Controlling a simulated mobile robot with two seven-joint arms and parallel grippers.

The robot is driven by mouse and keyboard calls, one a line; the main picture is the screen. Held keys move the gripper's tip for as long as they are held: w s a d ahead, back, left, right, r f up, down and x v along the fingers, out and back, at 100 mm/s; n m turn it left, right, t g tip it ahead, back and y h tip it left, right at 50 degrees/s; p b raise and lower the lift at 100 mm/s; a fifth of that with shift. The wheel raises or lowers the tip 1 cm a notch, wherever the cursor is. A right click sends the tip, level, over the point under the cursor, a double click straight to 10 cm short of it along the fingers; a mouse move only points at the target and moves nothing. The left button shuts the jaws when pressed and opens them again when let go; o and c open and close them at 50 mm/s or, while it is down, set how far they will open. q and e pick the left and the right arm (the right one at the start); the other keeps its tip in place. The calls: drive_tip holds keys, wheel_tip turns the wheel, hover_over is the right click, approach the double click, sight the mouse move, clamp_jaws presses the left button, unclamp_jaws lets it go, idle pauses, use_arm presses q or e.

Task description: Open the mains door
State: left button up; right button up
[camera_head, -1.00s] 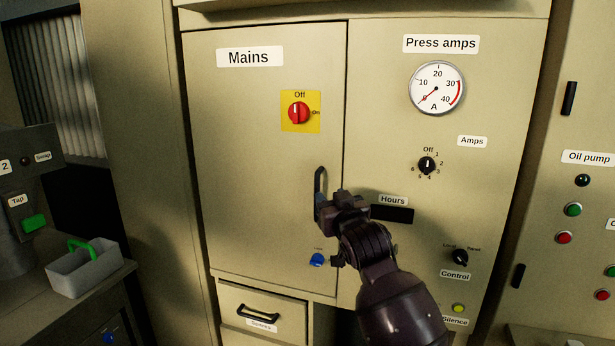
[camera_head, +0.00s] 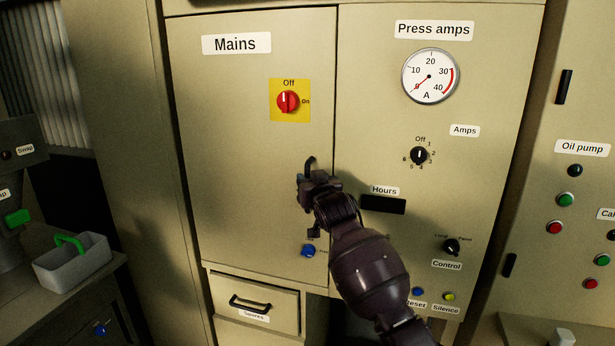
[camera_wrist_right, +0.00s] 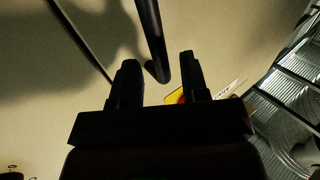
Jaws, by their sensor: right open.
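The mains door (camera_head: 230,180) is a beige cabinet door with a "Mains" label, and it looks shut. Its black handle (camera_head: 310,164) stands at the right edge, with its lower part hidden behind my right gripper. The red rotary switch (camera_head: 288,101) on a yellow plate is above, its pointer upright towards Off. A blue knob (camera_head: 308,251) is low on the door. My right gripper (camera_head: 306,180) is at the handle. In the right wrist view the open fingers (camera_wrist_right: 157,80) point at the handle bar (camera_wrist_right: 152,40), whose end lies between the fingertips. I cannot tell whether they touch. My left gripper is not in view.
To the right is a fixed-looking panel with the press amps gauge (camera_head: 430,76) and an amps selector (camera_head: 418,155). Below the door is a drawer (camera_head: 262,304) with a black handle. A grey caddy (camera_head: 72,262) with a green handle sits on the left bench.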

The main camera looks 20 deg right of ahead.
drive_tip(key=shift+w, duration=1.4)
clamp_jaws()
